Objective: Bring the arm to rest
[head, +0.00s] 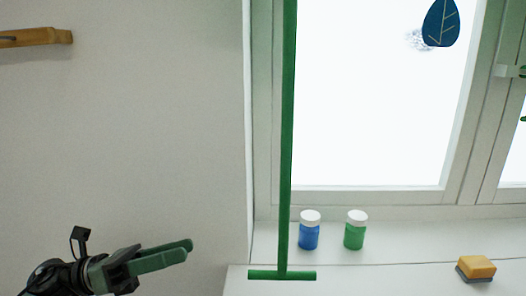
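My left gripper (188,250) comes in at the lower left of the head view, in front of the plain wall. Its two green fingers point right and slightly up, close to each other. Nothing shows between them, but this angle does not show whether they are apart. The fingers are clear of everything around them in the picture. My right gripper is not in the view.
A tall green bar (287,130) with a crosspiece at its foot stands before the window frame. A blue jar (309,232) and a green jar (355,232), both white-lidded, stand on the sill. A yellow sponge (476,267) lies right. A wooden piece (40,37) is upper left.

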